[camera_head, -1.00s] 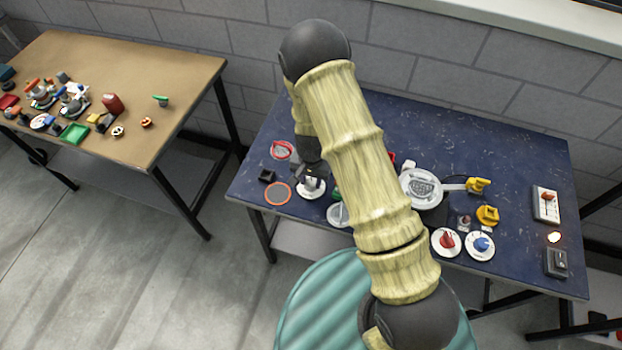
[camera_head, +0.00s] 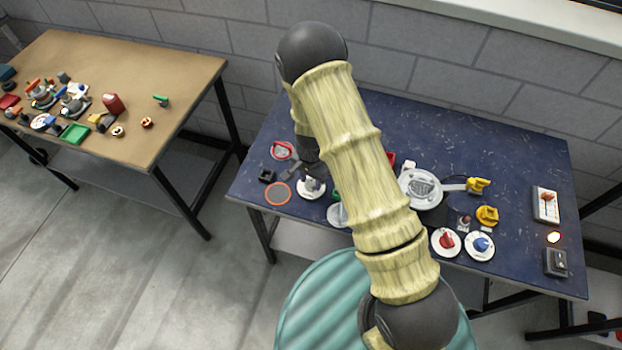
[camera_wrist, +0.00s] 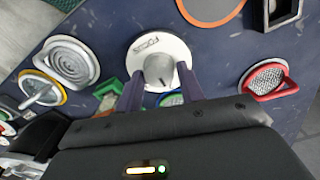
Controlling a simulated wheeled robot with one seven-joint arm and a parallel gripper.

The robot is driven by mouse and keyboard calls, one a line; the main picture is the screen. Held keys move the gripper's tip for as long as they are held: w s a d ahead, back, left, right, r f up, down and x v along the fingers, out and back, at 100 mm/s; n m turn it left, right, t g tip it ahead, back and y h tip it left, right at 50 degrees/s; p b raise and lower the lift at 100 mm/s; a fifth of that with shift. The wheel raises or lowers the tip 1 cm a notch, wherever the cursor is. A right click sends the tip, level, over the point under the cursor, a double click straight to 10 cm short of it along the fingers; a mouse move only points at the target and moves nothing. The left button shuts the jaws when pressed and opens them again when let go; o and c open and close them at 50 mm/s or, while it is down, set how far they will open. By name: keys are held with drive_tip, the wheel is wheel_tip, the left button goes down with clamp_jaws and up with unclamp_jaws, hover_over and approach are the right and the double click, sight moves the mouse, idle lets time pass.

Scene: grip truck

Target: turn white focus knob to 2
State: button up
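The white focus knob (camera_wrist: 159,70) stands on a round white dial plate (camera_wrist: 150,48) marked "FOCUS" in the wrist view. The knob is a pale grey cylinder with a dark mark on top. The numbers on the dial are not readable.
On the blue table (camera_head: 520,150), an orange-rimmed disc (camera_head: 278,194), a small black holder (camera_head: 267,176) and a red-handled strainer (camera_wrist: 268,79) are close by. A large round grey-white device (camera_wrist: 68,62) and a green part (camera_wrist: 108,88) are also near.

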sight(312, 182)
drive_tip(key=shift+o, duration=1.3)
drive_tip(key=shift+s, duration=0.1)
wheel_tip(312, 182, up, 17)
drive_tip(key=b, duration=0.1)
drive_tip(key=shift+r, duration=0.2)
drive_tip(key=shift+d, duration=0.1)
drive_tip(key=s+d+r+n+t, duration=0.2)
drive_tip(key=s+d+r+n, duration=0.5)
drive_tip(key=s+d, duration=0.6)
drive_tip(key=shift+d+r+t, duration=0.15)
drive_tip(key=shift+r+t, duration=0.15)
drive_tip(key=shift+r, duration=0.45)
